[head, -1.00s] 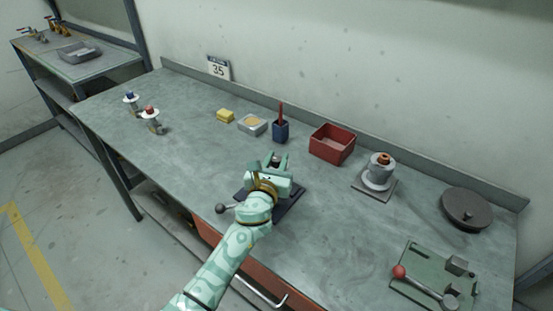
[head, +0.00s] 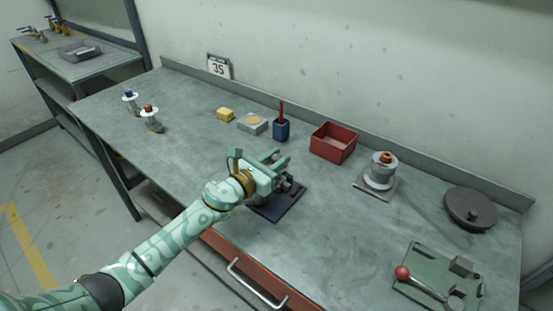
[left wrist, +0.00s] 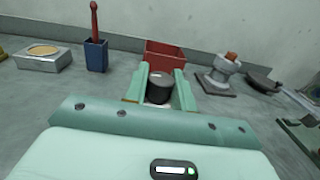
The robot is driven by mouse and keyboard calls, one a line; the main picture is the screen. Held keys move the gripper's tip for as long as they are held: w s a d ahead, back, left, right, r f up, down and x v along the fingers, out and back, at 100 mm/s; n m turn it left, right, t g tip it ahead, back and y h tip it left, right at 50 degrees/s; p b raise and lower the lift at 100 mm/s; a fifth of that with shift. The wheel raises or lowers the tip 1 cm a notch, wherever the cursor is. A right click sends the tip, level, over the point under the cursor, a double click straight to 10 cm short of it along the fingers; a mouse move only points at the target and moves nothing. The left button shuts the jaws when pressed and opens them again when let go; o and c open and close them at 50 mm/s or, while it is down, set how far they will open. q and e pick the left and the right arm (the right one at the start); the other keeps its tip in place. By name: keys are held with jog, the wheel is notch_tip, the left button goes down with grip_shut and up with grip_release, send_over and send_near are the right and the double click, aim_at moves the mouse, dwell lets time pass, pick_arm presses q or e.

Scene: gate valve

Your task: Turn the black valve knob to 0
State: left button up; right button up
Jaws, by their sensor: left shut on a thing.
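The black valve knob (left wrist: 159,88) sits between the two fingers of my left gripper in the left wrist view. In the head view my left gripper (head: 280,163) is over the valve's dark base plate (head: 282,207), near the bench's front edge. It also shows in the left wrist view (left wrist: 160,83), shut on the knob. The arm and gripper hide most of the valve in the head view. I cannot read any marks or a 0 on it. My right gripper is not in view.
Behind the valve stand a blue cup with a red tool (head: 281,128), a grey dish (head: 252,123), a yellow sponge (head: 225,114) and a red bin (head: 333,142). A flanged fitting (head: 380,172), a dark disc (head: 470,208) and a red-knobbed lever fixture (head: 438,280) are to the right.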

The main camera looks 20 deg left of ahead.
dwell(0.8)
pick_arm(q)
jog(key=o, duration=1)
jog(key=b+v, duration=0.1)
jog(key=v, duration=1.5)
jog(key=shift+s, duration=0.15)
